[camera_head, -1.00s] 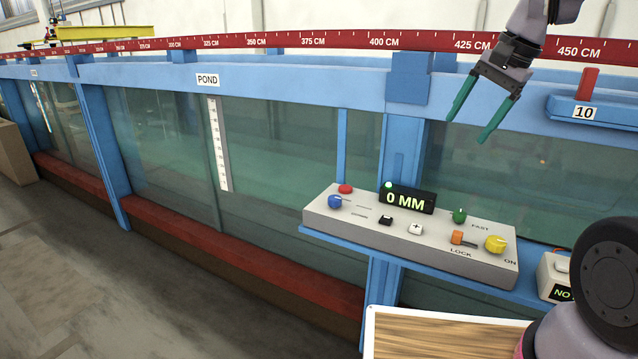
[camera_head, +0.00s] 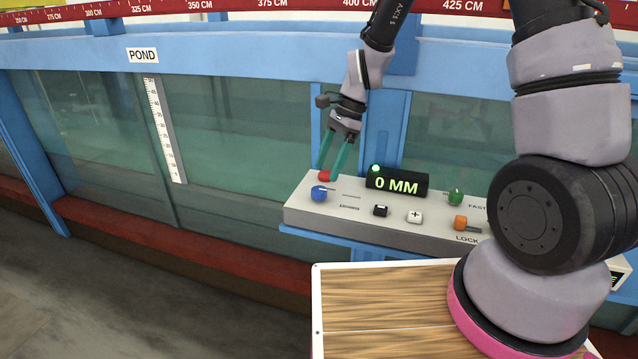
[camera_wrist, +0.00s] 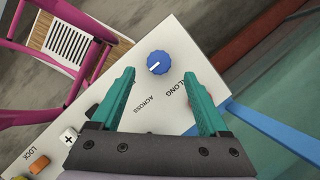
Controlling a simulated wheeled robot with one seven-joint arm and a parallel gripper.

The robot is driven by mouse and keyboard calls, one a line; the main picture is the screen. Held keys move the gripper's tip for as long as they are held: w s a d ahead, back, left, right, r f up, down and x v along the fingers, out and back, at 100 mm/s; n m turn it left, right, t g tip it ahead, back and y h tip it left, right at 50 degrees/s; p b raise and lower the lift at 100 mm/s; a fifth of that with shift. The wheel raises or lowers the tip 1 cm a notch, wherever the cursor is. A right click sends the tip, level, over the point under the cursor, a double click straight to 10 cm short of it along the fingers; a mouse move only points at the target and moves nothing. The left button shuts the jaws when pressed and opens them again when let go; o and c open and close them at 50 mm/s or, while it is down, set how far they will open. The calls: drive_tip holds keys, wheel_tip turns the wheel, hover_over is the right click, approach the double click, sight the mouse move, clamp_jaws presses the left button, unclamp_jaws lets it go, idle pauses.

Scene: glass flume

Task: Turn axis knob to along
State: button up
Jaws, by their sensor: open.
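The blue axis knob (camera_head: 319,193) sits at the left end of the grey control panel (camera_head: 300,215). In the wrist view the blue knob (camera_wrist: 159,62) is ahead of and between my fingertips, with a white pointer mark toward the lower left. The word ALONG (camera_wrist: 176,90) is printed below it to the right, and ACROSS (camera_wrist: 145,105) further left. My gripper (camera_head: 331,172) is open and empty, its teal fingers pointing down over the panel's left end; it also shows in the wrist view (camera_wrist: 158,76). I see no contact with the knob.
The display (camera_head: 397,181) reads 0 MM. Black (camera_head: 380,211) and white plus (camera_head: 414,216) buttons, a green knob (camera_head: 455,195) and an orange switch (camera_head: 460,222) are further right. A wooden-topped surface (camera_head: 380,300) is in front.

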sight(319, 189)
drive_tip(key=x, duration=0.5)
drive_tip(key=shift+s+f, duration=0.1)
drive_tip(key=shift+f, duration=0.25)
clamp_jaws()
